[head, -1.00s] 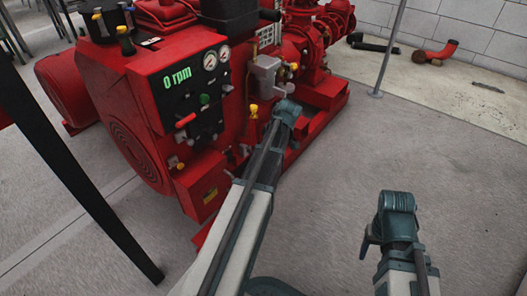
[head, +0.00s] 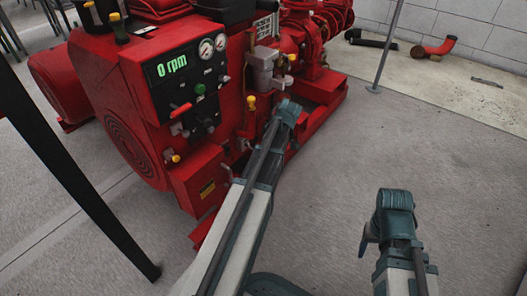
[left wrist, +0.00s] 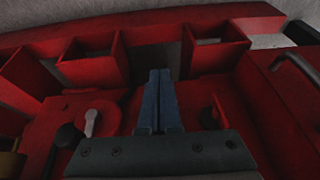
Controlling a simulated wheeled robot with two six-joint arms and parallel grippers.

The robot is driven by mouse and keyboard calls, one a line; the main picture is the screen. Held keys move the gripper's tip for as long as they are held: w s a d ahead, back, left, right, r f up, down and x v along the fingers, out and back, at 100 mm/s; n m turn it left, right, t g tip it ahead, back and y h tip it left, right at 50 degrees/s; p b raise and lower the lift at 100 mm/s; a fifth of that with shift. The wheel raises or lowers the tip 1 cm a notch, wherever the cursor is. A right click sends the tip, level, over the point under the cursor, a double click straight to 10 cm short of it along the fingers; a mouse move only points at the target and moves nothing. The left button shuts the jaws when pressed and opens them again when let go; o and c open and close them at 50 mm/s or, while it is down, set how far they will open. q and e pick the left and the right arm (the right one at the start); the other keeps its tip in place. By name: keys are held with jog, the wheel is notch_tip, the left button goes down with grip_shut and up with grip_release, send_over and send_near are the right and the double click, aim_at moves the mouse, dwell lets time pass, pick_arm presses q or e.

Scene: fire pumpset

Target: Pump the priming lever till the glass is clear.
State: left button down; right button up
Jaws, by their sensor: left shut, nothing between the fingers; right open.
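The red pumpset (head: 190,130) fills the upper left of the head view. Its black panel has a green display (head: 172,65) reading 0 rpm. A yellow-knobbed lever (head: 251,103) stands on the pumpset's side, just left of my left wrist. Another yellow knob (head: 291,57) sits by a grey housing (head: 265,67). I cannot tell which is the priming lever, and no glass is clearly readable. My left gripper (left wrist: 160,76) is shut and empty over red metalwork; the arm hides it in the head view. My right gripper (head: 368,240) is open over the floor, apart from the pumpset.
In the left wrist view, open red box shapes (left wrist: 93,62) lie near the fingertips, with a pale lever on a red disc (left wrist: 91,120) to the left. A grey pole (head: 388,50) stands at the back. The floor (head: 450,150) at right is clear.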

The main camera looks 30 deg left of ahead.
pick_arm(q)
jog(key=shift+r, duration=0.15)
pick_arm(e)
jog(key=shift+r, duration=0.1)
pick_arm(q)
jog(key=shift+r+p, duration=0.65)
jog(key=shift+p, duration=0.15)
pick_arm(e)
jog(key=shift+r, duration=0.7)
